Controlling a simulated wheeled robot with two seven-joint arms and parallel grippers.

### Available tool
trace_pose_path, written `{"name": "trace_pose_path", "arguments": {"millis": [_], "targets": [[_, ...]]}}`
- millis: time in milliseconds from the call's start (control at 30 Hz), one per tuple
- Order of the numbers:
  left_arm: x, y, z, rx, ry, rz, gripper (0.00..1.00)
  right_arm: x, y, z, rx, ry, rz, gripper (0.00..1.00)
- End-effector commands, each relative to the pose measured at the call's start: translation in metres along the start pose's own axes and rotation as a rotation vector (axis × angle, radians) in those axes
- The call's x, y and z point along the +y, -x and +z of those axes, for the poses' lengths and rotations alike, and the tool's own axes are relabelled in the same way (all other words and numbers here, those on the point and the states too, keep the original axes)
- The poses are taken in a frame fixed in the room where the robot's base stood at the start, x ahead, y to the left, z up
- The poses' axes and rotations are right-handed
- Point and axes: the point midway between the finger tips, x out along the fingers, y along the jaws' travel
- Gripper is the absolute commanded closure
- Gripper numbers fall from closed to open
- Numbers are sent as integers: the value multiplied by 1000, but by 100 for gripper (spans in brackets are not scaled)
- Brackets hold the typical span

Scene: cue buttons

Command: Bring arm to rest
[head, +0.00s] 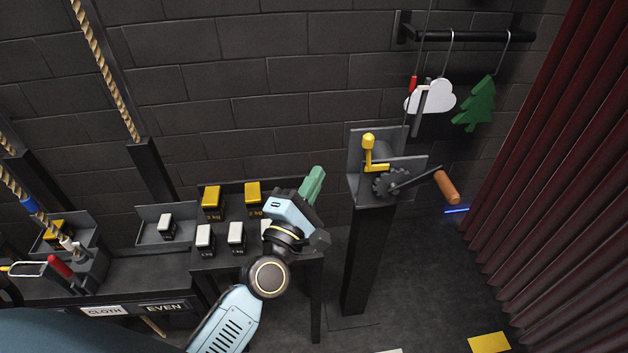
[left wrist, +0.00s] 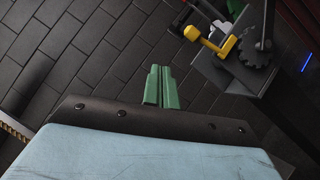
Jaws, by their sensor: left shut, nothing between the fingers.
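My left gripper (head: 313,184) has green fingers that are shut with nothing between them. In the head view it is raised in front of the table of weights and points up and to the right, left of the crank stand. Its shut fingers also show in the left wrist view (left wrist: 161,88), with dark wall bricks behind them. The arm comes in from the bottom of the head view and hides part of the table. My right gripper is in neither view.
The crank stand (head: 369,262) has a yellow handle (head: 369,145) and an orange-gripped crank (head: 447,187). Yellow and white weights (head: 211,197) stand on the table. A white cloud (head: 430,97) and green tree (head: 476,105) hang upper right, beside a red curtain (head: 560,150).

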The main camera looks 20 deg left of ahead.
Motion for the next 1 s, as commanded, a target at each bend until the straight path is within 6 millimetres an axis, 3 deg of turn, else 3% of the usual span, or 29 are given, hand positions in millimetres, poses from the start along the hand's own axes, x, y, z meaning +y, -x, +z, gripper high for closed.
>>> {"name": "trace_pose_path", "arguments": {"millis": [367,467,567,667,800,867,1000], "targets": [[0,0,0,0,-1,-1,100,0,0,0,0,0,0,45],[-13,2,-3,1,-28,-25,100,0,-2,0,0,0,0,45],[-52,11,-13,0,-120,-103,100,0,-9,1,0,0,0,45],[-114,30,-30,-14,-277,-234,100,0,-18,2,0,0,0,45],[-210,76,-58,-74,-530,-452,100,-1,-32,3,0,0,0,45],[-248,100,-70,-113,-633,-544,100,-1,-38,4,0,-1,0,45],[-326,167,-101,-233,-859,-757,100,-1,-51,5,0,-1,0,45]]}}
